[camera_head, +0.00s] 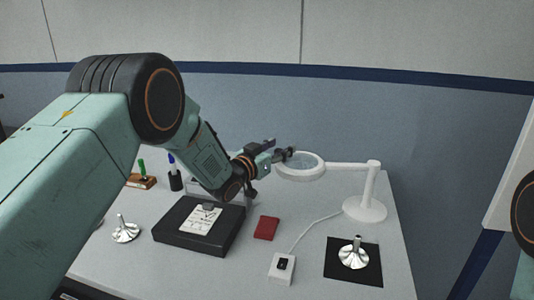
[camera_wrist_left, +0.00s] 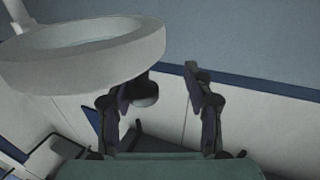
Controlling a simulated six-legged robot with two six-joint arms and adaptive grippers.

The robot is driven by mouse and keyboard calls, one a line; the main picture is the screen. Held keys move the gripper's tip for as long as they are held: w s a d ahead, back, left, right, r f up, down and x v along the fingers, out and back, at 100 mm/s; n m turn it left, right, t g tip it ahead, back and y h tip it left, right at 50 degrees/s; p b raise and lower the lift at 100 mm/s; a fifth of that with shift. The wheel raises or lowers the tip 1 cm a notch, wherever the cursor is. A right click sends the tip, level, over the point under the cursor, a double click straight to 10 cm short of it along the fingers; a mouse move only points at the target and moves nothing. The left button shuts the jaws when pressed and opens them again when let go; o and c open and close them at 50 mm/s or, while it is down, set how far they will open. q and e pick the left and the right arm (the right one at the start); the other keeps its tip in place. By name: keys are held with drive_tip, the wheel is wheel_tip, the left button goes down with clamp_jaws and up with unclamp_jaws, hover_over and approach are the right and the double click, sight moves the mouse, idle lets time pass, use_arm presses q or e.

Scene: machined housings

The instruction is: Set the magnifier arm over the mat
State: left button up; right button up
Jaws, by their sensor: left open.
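The white magnifier has a ring lens (camera_head: 300,167), a level arm (camera_head: 347,166) and a post on a round base (camera_head: 365,209) at the table's back right. The ring points left, away from the black mat (camera_head: 371,275) at the front right. A shiny metal part (camera_head: 354,256) stands on the mat. My left gripper (camera_head: 277,151) is open at the ring's left edge. In the left wrist view the ring (camera_wrist_left: 85,50) is large at upper left. One finger of the left gripper (camera_wrist_left: 158,95) is beside a dark rounded piece under the rim; contact is unclear. My right gripper is out of view.
A black case with a white paper (camera_head: 202,219) lies left of centre. A red block (camera_head: 266,228) and a white switch box (camera_head: 281,268) with a cable sit mid-table. A pen cup (camera_head: 175,180) and another metal part (camera_head: 125,232) are at left.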

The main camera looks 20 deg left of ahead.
use_arm(q)
drive_tip(key=p+v, duration=0.3)
drive_tip(key=v, duration=0.4)
idle(0.6)
drive_tip(key=shift+w+d, duration=0.1)
drive_tip(key=shift+d, duration=0.25)
